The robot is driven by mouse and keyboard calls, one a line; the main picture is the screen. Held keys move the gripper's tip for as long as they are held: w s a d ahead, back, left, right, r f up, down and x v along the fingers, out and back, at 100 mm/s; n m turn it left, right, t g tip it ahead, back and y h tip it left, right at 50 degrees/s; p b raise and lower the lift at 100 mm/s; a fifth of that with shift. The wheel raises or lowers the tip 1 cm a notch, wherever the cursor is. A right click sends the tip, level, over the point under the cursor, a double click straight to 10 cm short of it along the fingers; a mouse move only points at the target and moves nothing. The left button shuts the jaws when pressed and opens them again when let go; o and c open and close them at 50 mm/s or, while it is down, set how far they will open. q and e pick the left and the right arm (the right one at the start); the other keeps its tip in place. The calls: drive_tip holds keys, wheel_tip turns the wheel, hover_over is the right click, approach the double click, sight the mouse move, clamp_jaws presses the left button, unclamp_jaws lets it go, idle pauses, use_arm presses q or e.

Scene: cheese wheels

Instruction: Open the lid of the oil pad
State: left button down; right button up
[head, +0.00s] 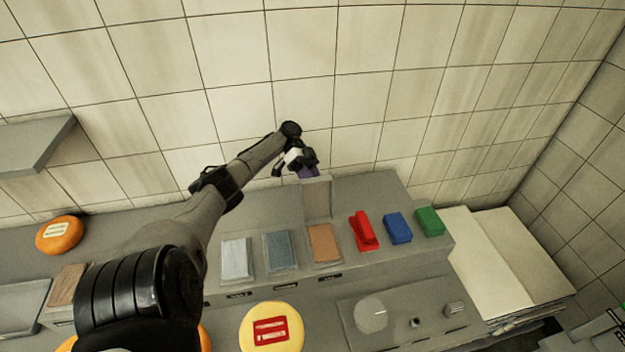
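Three pads lie in a row on the grey counter: a whitish pad (237,259), a blue-grey pad (281,250) and an orange-brown pad (322,243). A pale flat panel (317,199), which looks like a raised lid, stands upright behind the orange-brown pad. My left gripper (305,167) is at the top of this panel, near the wall. A small purple part shows at its fingertips; whether the fingers touch the panel or are shut cannot be told.
Red (363,231), blue (397,228) and green (429,221) blocks stand right of the pads. A yellow cheese wheel (272,327) with a red label is in front, and an orange wheel (60,234) is at left. White sheets (487,260) lie at right. The tiled wall is close behind.

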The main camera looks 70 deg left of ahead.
sight(316, 179)
use_arm(q)
drive_tip(key=shift+d+f, duration=0.1)
drive_tip(key=shift+f, duration=0.45)
drive_tip(key=c, duration=1.2)
unclamp_jaws()
drive_tip(key=shift+c, duration=0.2)
drive_tip(key=o, duration=0.5)
drive_tip(key=shift+w+d+r, duration=0.1)
drive_tip(key=shift+w+d, duration=0.1)
drive_tip(key=shift+w, duration=0.05)
drive_tip(key=shift+c, duration=0.2)
drive_tip(key=shift+s, duration=0.1)
drive_tip(key=shift+r, duration=0.15)
drive_tip(key=shift+r, duration=0.5)
wheel_tip(316, 179, up, 3)
drive_tip(key=shift+s+f, duration=0.1)
drive_tip(key=w+d+r, duration=0.6)
drive_tip(key=d+r, duration=0.1)
drive_tip(key=d, duration=0.3)
